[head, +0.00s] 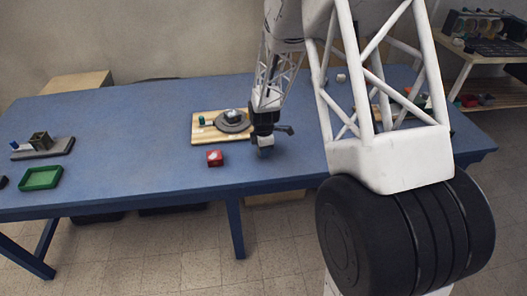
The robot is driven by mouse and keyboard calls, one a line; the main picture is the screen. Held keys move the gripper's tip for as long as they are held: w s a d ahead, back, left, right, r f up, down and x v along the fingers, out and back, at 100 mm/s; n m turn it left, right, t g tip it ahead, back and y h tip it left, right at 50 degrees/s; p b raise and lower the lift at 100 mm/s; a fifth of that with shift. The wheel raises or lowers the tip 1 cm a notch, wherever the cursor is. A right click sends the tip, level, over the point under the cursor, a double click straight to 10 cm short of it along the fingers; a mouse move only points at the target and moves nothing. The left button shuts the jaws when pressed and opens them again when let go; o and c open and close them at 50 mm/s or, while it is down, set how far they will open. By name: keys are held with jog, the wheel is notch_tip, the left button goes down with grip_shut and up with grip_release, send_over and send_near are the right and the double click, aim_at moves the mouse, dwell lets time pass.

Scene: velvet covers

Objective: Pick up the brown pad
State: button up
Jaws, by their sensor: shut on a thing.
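My gripper (265,149) is low over the blue table, just right of the wooden board. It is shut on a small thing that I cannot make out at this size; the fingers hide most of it. I cannot clearly pick out a brown pad in the head view, so I cannot tell whether the held thing is that pad. I also cannot tell whether the gripper touches the table.
The wooden board (202,133) bears a round grey plate (231,127) and small items. A green tray (40,178) and a grey board (58,149) are far left. The middle left is clear.

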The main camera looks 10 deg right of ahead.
jog(key=shift+r, duration=0.15)
jog(key=shift+r, duration=0.8)
jog(key=shift+s+r, duration=0.1)
jog(key=shift+r, duration=0.85)
jog(key=s, duration=1)
jog(key=s+d+r, duration=0.1)
jog(key=s, duration=0.4)
jog(key=shift+s+d+r, duration=0.1)
jog(key=shift+s, duration=0.3)
